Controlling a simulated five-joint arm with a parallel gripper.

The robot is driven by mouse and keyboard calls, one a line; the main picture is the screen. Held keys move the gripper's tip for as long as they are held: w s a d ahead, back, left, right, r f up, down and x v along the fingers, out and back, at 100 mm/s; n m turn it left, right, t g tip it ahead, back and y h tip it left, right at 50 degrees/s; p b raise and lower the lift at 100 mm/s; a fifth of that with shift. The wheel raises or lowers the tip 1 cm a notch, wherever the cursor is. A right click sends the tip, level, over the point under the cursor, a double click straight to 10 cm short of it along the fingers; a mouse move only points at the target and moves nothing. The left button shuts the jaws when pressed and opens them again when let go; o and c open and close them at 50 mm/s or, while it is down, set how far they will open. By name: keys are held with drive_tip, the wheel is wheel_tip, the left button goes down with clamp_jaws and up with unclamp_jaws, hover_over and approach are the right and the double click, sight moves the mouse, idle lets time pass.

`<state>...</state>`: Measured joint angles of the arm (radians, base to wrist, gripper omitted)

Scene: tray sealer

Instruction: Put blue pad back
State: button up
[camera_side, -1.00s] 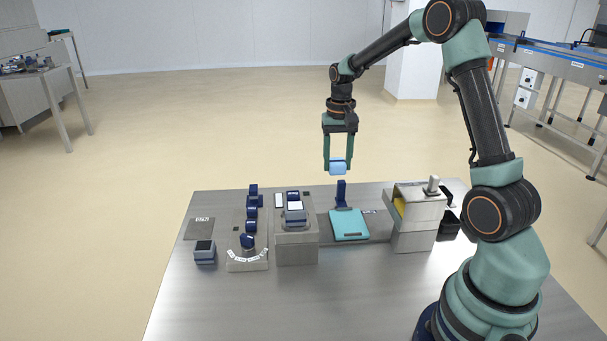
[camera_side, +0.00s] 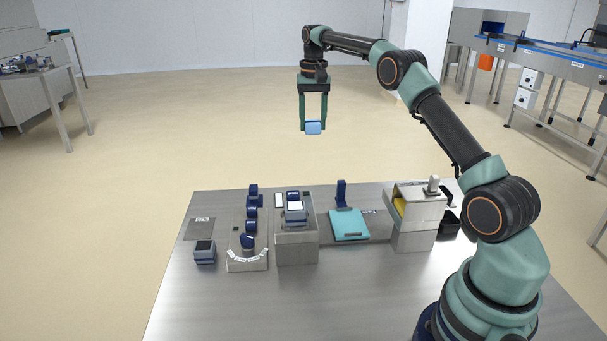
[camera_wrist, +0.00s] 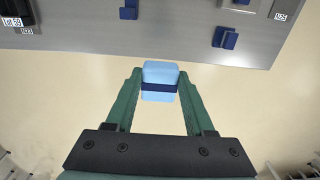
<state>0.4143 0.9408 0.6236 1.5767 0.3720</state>
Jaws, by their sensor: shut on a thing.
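The light blue pad (camera_side: 313,128) hangs between the fingertips of my gripper (camera_side: 313,123), high above and behind the far edge of the table. In the wrist view the pad (camera_wrist: 160,80) has a dark blue band across it, and the green fingers of my gripper (camera_wrist: 159,90) press on its two sides. My gripper is shut on the pad. Nothing touches the pad from below; the floor shows beneath it. I cannot tell which spot on the table is the pad's place.
The metal table (camera_side: 330,295) carries a row of blue holders (camera_side: 251,210), a grey block with a device (camera_side: 296,240), a turquoise plate (camera_side: 348,224) below a dark blue upright (camera_side: 341,193), and a grey press-like box (camera_side: 417,215) at right. A dark-topped block (camera_side: 205,252) stands at left. The front is clear.

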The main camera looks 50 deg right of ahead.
wheel_tip(320, 180, down, 20)
drive_tip(key=shift+r, duration=0.1)
idle(0.5)
drive_tip(key=o, duration=1.3)
